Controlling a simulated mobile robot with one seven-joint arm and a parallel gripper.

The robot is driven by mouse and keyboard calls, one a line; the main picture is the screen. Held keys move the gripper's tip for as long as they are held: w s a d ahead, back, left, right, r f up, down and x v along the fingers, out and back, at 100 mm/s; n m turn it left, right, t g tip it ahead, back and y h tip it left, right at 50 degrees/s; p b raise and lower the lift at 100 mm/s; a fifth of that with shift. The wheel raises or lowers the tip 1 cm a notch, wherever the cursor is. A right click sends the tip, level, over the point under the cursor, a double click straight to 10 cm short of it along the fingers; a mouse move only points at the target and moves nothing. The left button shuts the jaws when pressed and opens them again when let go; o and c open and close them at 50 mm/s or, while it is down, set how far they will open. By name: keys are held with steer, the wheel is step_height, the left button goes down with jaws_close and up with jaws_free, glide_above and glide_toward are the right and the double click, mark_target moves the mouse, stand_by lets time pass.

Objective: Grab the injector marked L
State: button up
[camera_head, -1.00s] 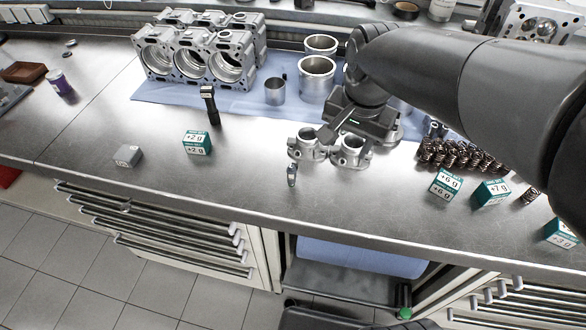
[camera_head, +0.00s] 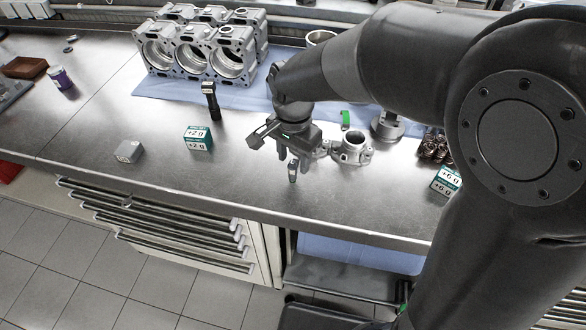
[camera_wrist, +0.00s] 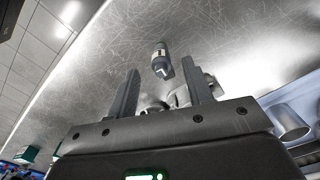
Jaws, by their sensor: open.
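A small injector (camera_head: 293,173) with a dark and light body stands near the front edge of the steel bench. It also shows in the wrist view (camera_wrist: 161,58), beyond and between my fingertips. Its marking is too small to read, so I cannot tell whether it is an L. My gripper (camera_head: 291,163) is open and points down close to the injector. In the wrist view my gripper's two fingers (camera_wrist: 161,68) are apart with nothing held between them.
A metal housing with round bores (camera_head: 352,148) sits just right of my gripper. A green-and-white +2 g box (camera_head: 198,138), a grey block (camera_head: 129,151) and a black upright part (camera_head: 211,100) stand to the left. The engine block (camera_head: 200,50) is behind. Bench between is clear.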

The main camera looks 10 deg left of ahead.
mark_target(292, 165)
step_height(292, 165, down, 5)
steer(key=shift+a+r, duration=0.1)
steer(key=shift+c, duration=0.6)
jaws_close()
